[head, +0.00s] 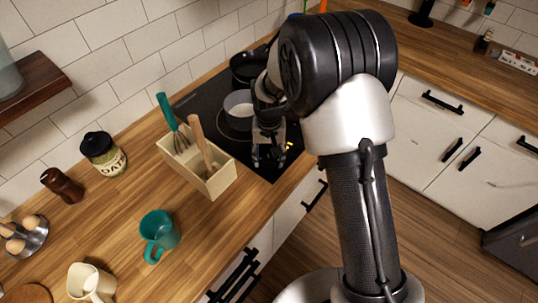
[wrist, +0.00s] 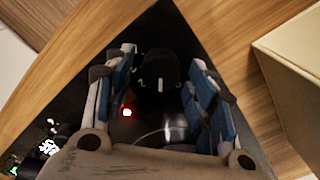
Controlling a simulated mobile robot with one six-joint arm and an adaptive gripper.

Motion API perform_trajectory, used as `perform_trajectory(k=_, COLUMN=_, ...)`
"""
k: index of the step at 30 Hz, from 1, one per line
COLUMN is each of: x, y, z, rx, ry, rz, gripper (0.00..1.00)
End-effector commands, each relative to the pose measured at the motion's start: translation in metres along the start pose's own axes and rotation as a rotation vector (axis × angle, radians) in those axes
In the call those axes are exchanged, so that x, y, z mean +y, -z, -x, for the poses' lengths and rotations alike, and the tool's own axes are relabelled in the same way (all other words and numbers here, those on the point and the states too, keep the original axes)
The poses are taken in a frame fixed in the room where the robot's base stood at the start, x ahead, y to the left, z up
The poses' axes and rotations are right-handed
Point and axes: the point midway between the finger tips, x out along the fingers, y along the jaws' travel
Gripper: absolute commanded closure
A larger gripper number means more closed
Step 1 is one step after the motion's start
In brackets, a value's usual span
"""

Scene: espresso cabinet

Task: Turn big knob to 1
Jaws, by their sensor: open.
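The big knob (wrist: 160,75) is black with a white mark and shows in the wrist view near the corner of the black cooktop (wrist: 100,72). My gripper (wrist: 162,66) is open, with its blue-padded fingers on either side of the knob. A gap shows between each finger and the knob. In the head view my gripper (head: 268,158) points down over the front part of the cooktop (head: 252,158), and the knob is hidden there. A small red light (wrist: 127,112) and a lit display (wrist: 47,147) show on the cooktop. I cannot read the knob's setting.
A cream utensil box (head: 212,181) stands close to the left of my gripper, holding a whisk and a wooden-handled tool. A grey pot (head: 238,104) and a dark pan (head: 247,69) sit on the cooktop behind. A teal mug (head: 160,232) stands on the wooden counter.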

Motion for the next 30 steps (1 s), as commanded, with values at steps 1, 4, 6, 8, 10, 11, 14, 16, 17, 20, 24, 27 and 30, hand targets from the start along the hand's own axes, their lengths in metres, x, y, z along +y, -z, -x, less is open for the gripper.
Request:
perform_trajectory(k=1, x=0.000, y=0.000, z=0.000, rx=0.000, ry=0.000, rz=0.000, gripper=0.46)
perform_trajectory(k=4, x=0.000, y=0.000, z=0.000, rx=-0.001, ry=0.000, rz=0.000, gripper=0.46)
perform_trajectory(k=6, x=0.000, y=0.000, z=0.000, rx=-0.001, ry=0.000, rz=0.000, gripper=0.46)
perform_trajectory(k=8, x=0.000, y=0.000, z=0.000, rx=-0.001, ry=0.000, rz=0.000, gripper=0.46)
perform_trajectory(k=10, x=0.000, y=0.000, z=0.001, rx=0.000, ry=0.000, rz=0.000, gripper=0.46)
perform_trajectory(k=11, x=0.000, y=0.000, z=0.003, rx=0.000, ry=0.000, rz=0.000, gripper=0.46)
perform_trajectory(k=14, x=0.000, y=0.001, z=0.013, rx=0.002, ry=0.001, rz=0.000, gripper=0.46)
perform_trajectory(k=16, x=0.000, y=0.001, z=0.026, rx=0.004, ry=0.001, rz=0.000, gripper=0.46)
perform_trajectory(k=17, x=0.000, y=0.001, z=0.032, rx=0.004, ry=0.001, rz=0.000, gripper=0.46)
perform_trajectory(k=20, x=0.000, y=0.001, z=0.054, rx=0.005, ry=0.002, rz=0.000, gripper=0.46)
perform_trajectory(k=24, x=0.000, y=0.001, z=0.084, rx=0.004, ry=0.001, rz=0.000, gripper=0.46)
perform_trajectory(k=27, x=0.000, y=0.000, z=0.100, rx=0.002, ry=0.001, rz=0.000, gripper=0.46)
perform_trajectory(k=30, x=0.000, y=0.000, z=0.112, rx=0.002, ry=0.001, rz=0.000, gripper=0.46)
